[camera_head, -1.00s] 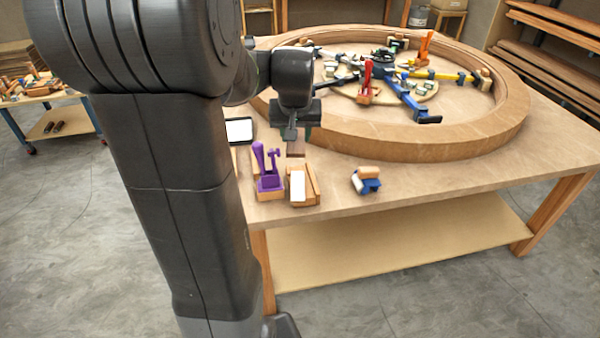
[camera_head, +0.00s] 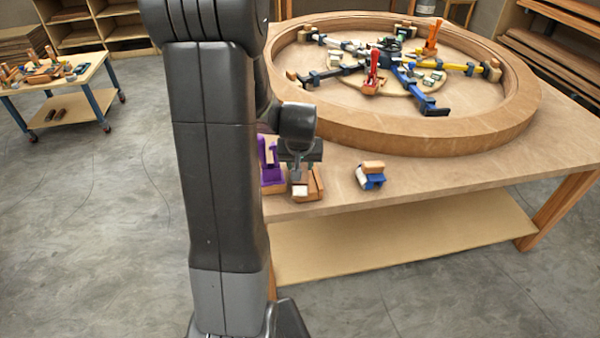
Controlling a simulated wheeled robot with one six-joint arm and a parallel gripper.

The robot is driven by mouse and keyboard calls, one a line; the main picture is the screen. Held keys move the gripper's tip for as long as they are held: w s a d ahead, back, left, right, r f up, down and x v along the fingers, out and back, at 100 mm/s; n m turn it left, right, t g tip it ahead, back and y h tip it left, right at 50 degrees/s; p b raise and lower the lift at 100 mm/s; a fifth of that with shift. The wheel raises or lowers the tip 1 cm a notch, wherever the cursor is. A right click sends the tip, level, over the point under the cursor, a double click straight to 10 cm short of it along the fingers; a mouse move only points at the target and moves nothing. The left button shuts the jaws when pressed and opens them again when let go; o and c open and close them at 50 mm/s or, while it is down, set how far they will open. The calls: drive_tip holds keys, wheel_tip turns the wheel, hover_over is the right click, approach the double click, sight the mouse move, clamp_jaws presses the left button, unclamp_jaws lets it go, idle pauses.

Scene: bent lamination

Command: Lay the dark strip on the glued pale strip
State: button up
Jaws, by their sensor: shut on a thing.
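My gripper (camera_head: 299,186) hangs over a small wooden block fixture (camera_head: 317,186) near the front left edge of the table. It is shut on the dark strip (camera_head: 300,182), of which only a small brown sliver shows under the jaws. The pale strip (camera_head: 300,192), white on top, lies in the fixture, just below and in front of the dark strip. I cannot tell whether the two strips touch. My gripper hides the back of the pale strip, and glue is not discernible at this size.
A purple clamp (camera_head: 269,160) stands just left of the fixture, partly behind my arm. A blue and white item with a wooden top (camera_head: 370,176) sits to the right. A large wooden ring (camera_head: 440,135) with several clamps inside fills the table's back. Bare tabletop (camera_head: 450,178) lies front right.

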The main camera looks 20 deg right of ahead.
drive_tip(key=shift+f, duration=1.8)
drive_tip(key=shift+f, duration=0.2)
drive_tip(key=o, duration=1.1)
drive_tip(key=shift+r, duration=0.1)
drive_tip(key=shift+c, duration=0.2)
drive_tip(key=shift+s+r, duration=0.1)
drive_tip(key=shift+r, duration=0.4)
drive_tip(key=v, duration=1.1)
drive_tip(key=shift+a+r, duration=0.1)
drive_tip(key=shift+r, duration=0.05)
